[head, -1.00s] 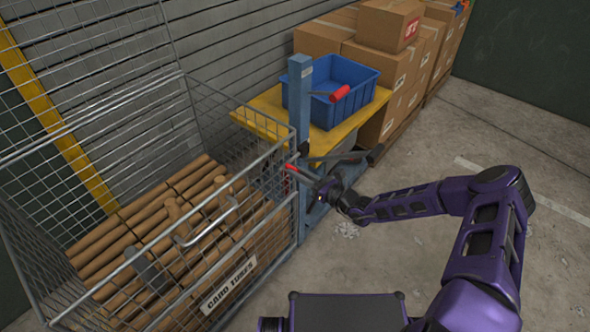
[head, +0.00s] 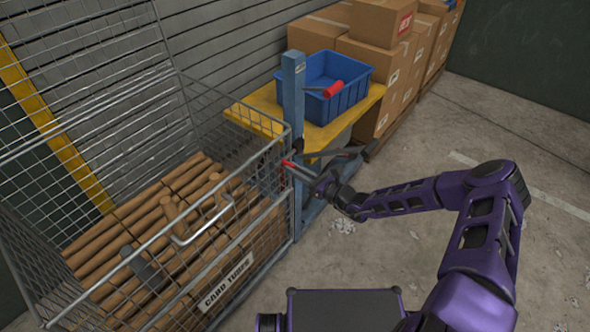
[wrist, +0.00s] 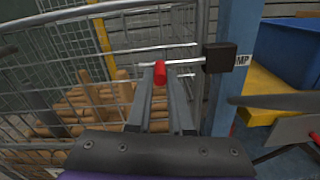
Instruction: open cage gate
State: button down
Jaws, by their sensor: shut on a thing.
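The wire mesh cage (head: 150,262) stands at the left in the head view, with a front mesh panel and a "CARD TUBES" sign (head: 226,283). I cannot see a gap showing the gate open. My gripper (head: 296,170) is at the cage's right front corner, by the blue post. It is shut on a red grip (head: 285,166). In the wrist view the red grip (wrist: 160,72) shows between the fingertips (wrist: 160,80). A thin metal rod (wrist: 180,62) runs behind it to a dark block (wrist: 219,57) by the post.
Brown card tubes (head: 150,222) lie in the cage. A blue post (head: 293,110) and a yellow platform (head: 350,112) with a blue bin (head: 350,95) stand close beyond the gripper. A red-tipped lever (head: 334,89) sticks out there. Boxes (head: 378,70) are stacked behind. Floor at right is clear.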

jog(key=shift+d+f, duration=0.1)
jog(key=shift+f, duration=0.15)
jog(key=c, duration=1)
grip_release()
jog(key=shift+c, duration=0.2)
jog(key=shift+o, duration=1.2)
jog(key=shift+r, duration=0.1)
jog(key=p+v, duration=0.1)
jog(key=v, duration=1.6)
jog(key=shift+s, duration=0.2)
jog(key=shift+d, duration=0.1)
